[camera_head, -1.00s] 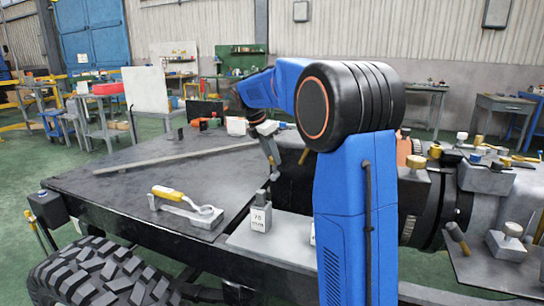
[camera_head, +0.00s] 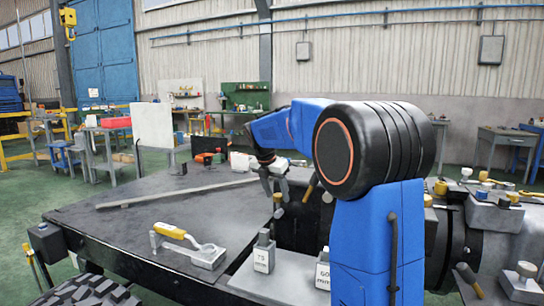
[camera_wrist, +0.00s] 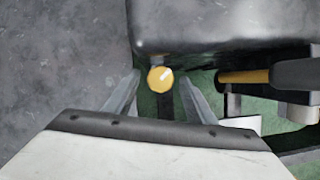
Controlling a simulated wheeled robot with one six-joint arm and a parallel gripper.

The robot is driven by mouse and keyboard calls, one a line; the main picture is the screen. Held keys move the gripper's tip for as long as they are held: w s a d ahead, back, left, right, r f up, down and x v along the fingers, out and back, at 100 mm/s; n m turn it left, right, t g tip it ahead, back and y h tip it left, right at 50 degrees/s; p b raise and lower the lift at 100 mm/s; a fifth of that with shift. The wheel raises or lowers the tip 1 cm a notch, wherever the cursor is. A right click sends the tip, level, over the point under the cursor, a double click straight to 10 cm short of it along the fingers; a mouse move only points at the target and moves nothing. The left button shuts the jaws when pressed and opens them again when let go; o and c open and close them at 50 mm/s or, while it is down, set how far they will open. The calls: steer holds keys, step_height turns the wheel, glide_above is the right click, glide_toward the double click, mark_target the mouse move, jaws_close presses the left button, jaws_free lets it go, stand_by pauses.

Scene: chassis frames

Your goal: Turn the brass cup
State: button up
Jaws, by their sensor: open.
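A round brass-yellow top with a pale mark (camera_wrist: 160,79), which looks like the brass cup, shows in the wrist view. It lies between the two fingertips of my gripper (camera_wrist: 160,82), with gaps on both sides. My gripper is open and empty. In the head view my gripper (camera_head: 274,187) points down over the inner edge of the dark deck. A small brass piece (camera_head: 277,199) shows just under it there. The depth between fingertips and cup is hard to tell.
A dark block (camera_wrist: 225,25) stands just beyond the cup in the wrist view, with a yellow-and-black handle (camera_wrist: 245,76) at the right. On the deck (camera_head: 120,225) lie a long bar (camera_head: 175,193) and a yellow-handled tool (camera_head: 188,246). Labelled blocks (camera_head: 263,255) stand nearby.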

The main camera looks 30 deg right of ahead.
steer(key=n+t, duration=0.1)
steer(key=n, duration=0.2)
steer(key=shift+s+d+y, duration=0.1)
steer(key=shift+s+y, duration=0.1)
steer(key=shift+y, duration=0.2)
steer(key=v, duration=1.7)
steer(key=shift+r, duration=0.15)
steer(key=shift+s, duration=0.1)
steer(key=shift+m+g, duration=0.3)
steer(key=shift+m, duration=0.4)
steer(key=x, duration=0.5)
steer(key=w+x, duration=0.1)
steer(key=x, duration=1.1)
steer(key=shift+w+d, duration=0.1)
steer(key=shift+w, duration=0.15)
steer(key=shift+c, duration=0.5)
steer(key=c, duration=0.9)
